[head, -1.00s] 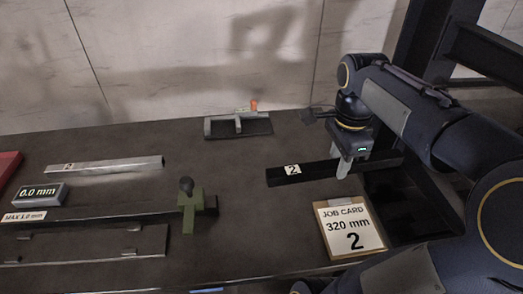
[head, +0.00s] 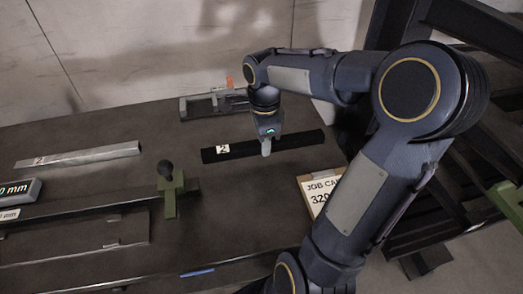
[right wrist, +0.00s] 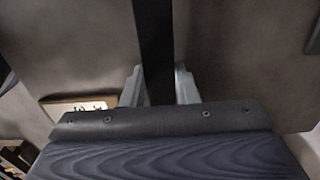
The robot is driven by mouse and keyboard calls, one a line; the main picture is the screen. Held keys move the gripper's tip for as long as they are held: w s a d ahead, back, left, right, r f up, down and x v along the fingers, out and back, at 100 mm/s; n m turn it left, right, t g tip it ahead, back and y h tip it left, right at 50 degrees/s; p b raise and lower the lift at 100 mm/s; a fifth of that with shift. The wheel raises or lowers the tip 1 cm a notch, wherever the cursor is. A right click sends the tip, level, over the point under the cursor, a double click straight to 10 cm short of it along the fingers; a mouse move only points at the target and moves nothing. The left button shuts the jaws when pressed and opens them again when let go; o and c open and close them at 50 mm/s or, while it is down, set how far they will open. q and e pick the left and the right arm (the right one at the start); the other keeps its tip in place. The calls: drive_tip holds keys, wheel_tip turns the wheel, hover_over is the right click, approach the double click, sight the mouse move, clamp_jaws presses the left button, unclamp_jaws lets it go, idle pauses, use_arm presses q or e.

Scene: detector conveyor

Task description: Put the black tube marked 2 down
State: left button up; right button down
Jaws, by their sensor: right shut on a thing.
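The black tube marked 2 (head: 300,141) lies lengthwise across the back middle of the bench, with its white 2 label (head: 223,149) near its left end. My right gripper (head: 266,147) is shut on the tube near its middle, from above. In the right wrist view the tube (right wrist: 155,45) runs between the two pale fingers (right wrist: 159,88). Whether its underside touches the bench top or is slightly above it I cannot tell. My left gripper is not in view.
A grey fixture (head: 196,107) stands behind the tube. A silver bar (head: 80,156) and a gauge with a green clamp (head: 169,195) are at left. The job card (head: 308,184) lies at right, partly behind my arm. A dark rack (head: 445,200) stands beyond.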

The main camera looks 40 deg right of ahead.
drive_tip(key=shift+w+a+f, duration=0.1)
drive_tip(key=shift+w+f, duration=0.1)
drive_tip(key=shift+f, duration=0.75)
drive_tip(key=shift+w+a+f, duration=0.1)
drive_tip(key=shift+w+f, duration=0.05)
drive_tip(key=shift+f, duration=0.8)
drive_tip(key=shift+f+b, duration=0.1)
drive_tip(key=shift+b, duration=0.25)
drive_tip(key=c, duration=1.1)
unclamp_jaws()
drive_tip(key=shift+f, duration=0.1)
